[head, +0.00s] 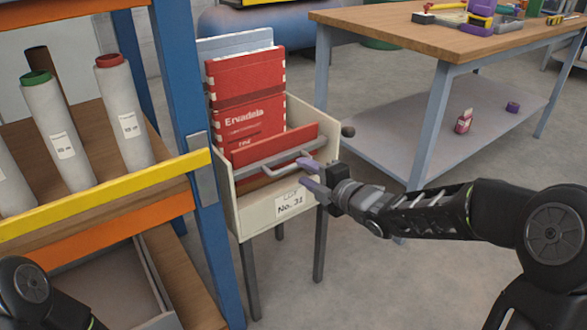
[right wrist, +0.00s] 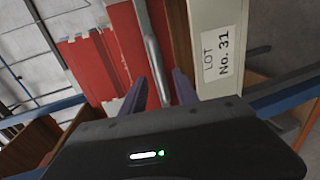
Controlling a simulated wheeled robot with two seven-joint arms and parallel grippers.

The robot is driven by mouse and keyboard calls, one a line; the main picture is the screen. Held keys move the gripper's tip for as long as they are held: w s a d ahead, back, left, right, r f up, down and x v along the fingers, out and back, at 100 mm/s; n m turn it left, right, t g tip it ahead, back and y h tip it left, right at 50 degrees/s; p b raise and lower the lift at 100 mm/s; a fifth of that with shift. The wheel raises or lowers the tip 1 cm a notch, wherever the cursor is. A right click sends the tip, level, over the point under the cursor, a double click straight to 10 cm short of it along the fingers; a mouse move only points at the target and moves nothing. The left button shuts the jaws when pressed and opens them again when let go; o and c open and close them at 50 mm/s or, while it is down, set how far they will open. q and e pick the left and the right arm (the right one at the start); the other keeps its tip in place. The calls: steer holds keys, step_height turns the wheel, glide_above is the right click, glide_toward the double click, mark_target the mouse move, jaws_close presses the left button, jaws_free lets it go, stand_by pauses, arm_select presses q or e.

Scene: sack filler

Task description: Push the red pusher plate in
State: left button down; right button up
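The red pusher plate (head: 275,146) stands inside the cream box, behind a grey bar (head: 268,157) with a curved handle. In the right wrist view the red panels (right wrist: 95,65) lie left of the grey bar (right wrist: 152,45). My right gripper (head: 303,174) is at the box's front right, its purple fingers spread apart near the handle. In the right wrist view the fingers (right wrist: 160,90) are open around the lower end of the bar; contact cannot be told. My left gripper is out of view.
The cream box (head: 255,218), labelled No. 31, stands on grey legs and holds red sacks (head: 243,95). A blue-orange rack with a yellow rail (head: 110,192) stands close on the left. A wooden workbench (head: 440,38) stands at right; floor between is clear.

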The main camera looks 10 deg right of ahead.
mark_target(295, 168)
steer(key=b+x, duration=0.1)
steer(key=x, duration=0.4)
steer(key=shift+w+a, duration=0.15)
steer(key=shift+w, duration=0.15)
steer(key=shift+c, duration=0.6)
jaws_close()
steer(key=shift+f, duration=0.1)
stand_by(0.4)
